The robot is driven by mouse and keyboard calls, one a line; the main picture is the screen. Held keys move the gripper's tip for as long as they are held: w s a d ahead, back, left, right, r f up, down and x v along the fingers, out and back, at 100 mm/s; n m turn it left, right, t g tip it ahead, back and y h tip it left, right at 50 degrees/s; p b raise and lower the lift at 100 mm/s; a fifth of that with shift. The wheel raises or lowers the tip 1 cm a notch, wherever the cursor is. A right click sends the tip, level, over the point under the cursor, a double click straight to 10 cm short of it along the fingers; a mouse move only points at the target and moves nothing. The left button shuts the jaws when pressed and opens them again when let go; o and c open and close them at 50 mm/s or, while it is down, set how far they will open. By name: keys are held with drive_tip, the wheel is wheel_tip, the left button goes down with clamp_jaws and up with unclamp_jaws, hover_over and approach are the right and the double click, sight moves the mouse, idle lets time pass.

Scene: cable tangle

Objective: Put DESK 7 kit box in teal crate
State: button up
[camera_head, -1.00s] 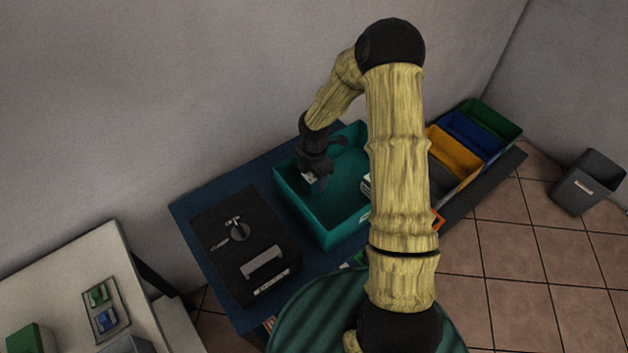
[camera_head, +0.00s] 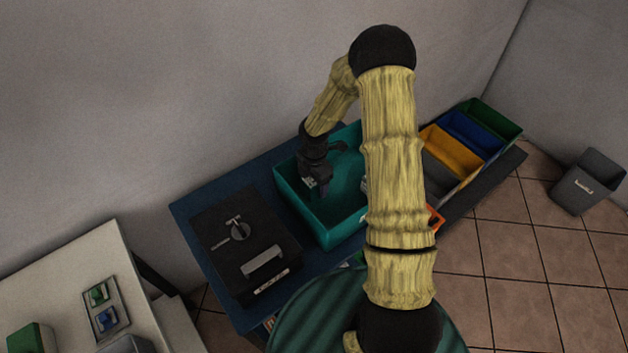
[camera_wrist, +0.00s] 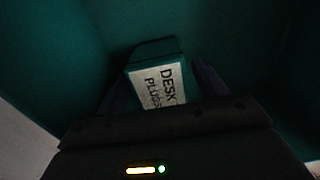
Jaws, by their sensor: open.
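The teal crate (camera_head: 345,226) stands on the blue table, and my gripper (camera_head: 318,190) reaches down into its left part. In the wrist view, a small teal box (camera_wrist: 154,50) with a white label is inside the crate. The label shows "DESK" and "PLUGS"; its lower part is hidden by my gripper body, and I cannot read a 7. My gripper also shows in the wrist view (camera_wrist: 162,85), open, with its dark fingers on either side of the box. I cannot tell whether either finger touches it.
A black case (camera_head: 246,245) with a handle lies left of the crate. A row of open bins, including a yellow bin (camera_head: 453,150), a blue bin (camera_head: 472,136) and a green bin (camera_head: 493,117), stands to the right. A grey waste bin (camera_head: 588,182) is on the floor.

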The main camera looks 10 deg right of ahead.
wheel_tip(320, 180, up, 12)
drive_tip(key=shift+b, duration=0.35)
drive_tip(key=shift+r, duration=0.1)
idle(0.4)
drive_tip(key=s+r+m+t, duration=0.1)
drive_tip(key=s+r+m, duration=0.4)
drive_tip(key=s+m, duration=0.4)
drive_tip(key=s+r+m+t, duration=0.1)
drive_tip(key=s+r+m, duration=0.4)
drive_tip(key=s+m, duration=0.4)
drive_tip(key=m, duration=0.4)
drive_tip(key=shift+t, duration=0.3)
drive_tip(key=shift+d, duration=0.1)
